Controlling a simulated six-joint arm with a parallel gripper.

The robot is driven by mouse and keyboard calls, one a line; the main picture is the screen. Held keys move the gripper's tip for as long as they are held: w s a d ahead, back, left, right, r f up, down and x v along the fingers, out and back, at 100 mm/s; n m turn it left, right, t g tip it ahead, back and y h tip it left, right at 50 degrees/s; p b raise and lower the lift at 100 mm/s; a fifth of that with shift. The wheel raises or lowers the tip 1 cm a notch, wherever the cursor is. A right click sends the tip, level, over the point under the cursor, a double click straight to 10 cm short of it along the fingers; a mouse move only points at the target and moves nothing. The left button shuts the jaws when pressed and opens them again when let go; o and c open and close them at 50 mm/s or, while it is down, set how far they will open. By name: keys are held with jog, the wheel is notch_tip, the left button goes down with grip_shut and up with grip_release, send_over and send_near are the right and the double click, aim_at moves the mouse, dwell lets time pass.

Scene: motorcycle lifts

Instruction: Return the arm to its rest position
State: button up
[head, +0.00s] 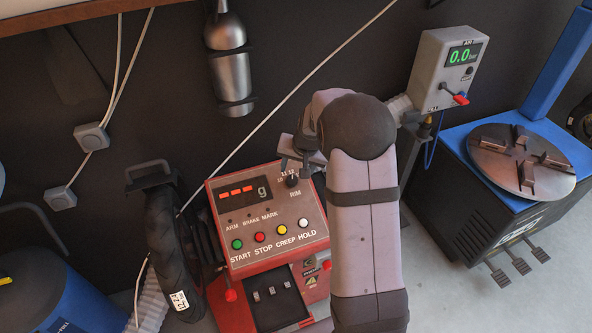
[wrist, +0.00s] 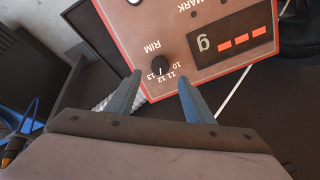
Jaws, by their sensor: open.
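My gripper (wrist: 160,88) is open and empty in the wrist view, its two blue-grey fingers apart, with the rim knob of the red control panel showing between and beyond them. In the head view my arm rises from the bottom and bends over the panel's right side, and the gripper (head: 290,155) shows at the panel's upper right, partly hidden by my own arm. The black rim knob (head: 292,181) lies just below the gripper in the picture and also shows in the wrist view (wrist: 161,66). I cannot tell the exact gap between fingers and knob.
The red panel (head: 222,196) has a display with red dashes and several buttons. A tyre (head: 165,245) stands to its left. A grey gauge box (head: 425,70) reading 0.0 and a blue-black tyre machine (head: 480,215) are at right. A silver bottle (head: 232,75) hangs on the dark wall.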

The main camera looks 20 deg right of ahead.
dwell(0.3)
jog(key=s+a+f+n+g, duration=0.2)
jog(key=s+f+g, duration=0.1)
jog(key=s, duration=0.7)
jog(key=s+a+f+n+g, duration=0.1)
jog(key=s+a+f+g, duration=0.15)
jog(key=s, duration=0.75)
jog(key=s+a+r+n+g, duration=0.1)
jog(key=s+a+r+n, duration=0.15)
jog(key=s, duration=0.85)
jog(key=a+r+n+t, duration=0.1)
jog(key=a+r+t, duration=0.1)
jog(key=r, duration=0.3)
jog(key=shift+w+a+r, duration=0.15)
jog(key=shift+w+a, duration=0.3)
jog(key=shift+a, duration=0.4)
jog(key=shift+c, duration=0.3)
